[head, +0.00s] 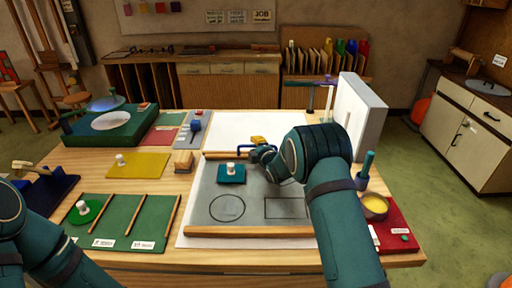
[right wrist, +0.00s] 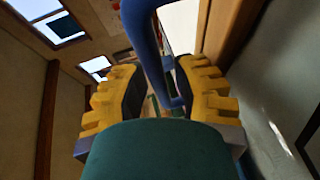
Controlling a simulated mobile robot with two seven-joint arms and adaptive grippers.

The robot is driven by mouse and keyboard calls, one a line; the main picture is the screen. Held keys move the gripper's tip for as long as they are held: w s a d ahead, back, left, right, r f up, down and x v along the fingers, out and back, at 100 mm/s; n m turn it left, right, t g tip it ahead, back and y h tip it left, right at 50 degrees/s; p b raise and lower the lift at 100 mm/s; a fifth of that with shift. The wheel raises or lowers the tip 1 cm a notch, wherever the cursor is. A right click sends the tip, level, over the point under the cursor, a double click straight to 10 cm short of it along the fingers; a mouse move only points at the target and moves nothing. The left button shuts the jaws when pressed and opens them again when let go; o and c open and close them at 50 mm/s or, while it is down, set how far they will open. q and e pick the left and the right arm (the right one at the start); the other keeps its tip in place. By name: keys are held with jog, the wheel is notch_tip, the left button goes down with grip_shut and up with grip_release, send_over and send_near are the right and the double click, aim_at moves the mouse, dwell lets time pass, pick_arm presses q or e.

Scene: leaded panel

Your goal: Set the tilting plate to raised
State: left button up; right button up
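The tilting plate is the grey board (head: 203,202) at the middle of the bench, with wooden strips along its far and near edges. It looks low and close to the bench; I cannot tell any slight tilt. A blue handle (head: 241,150) stands at its far edge. My right gripper (head: 258,152) is at this handle, partly hidden behind its own wrist. In the right wrist view, the blue handle (right wrist: 150,45) runs between the two yellow-padded fingers, which stand apart with a gap beside it. My left arm shows at the lower left, its gripper out of view.
A teal block with a white knob (head: 232,173) sits on the plate. A tall white panel (head: 359,118) stands behind right. A green mat (head: 127,218) with wooden strips lies left.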

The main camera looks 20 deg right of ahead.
grip_shut()
jog(key=shift+r, duration=0.1)
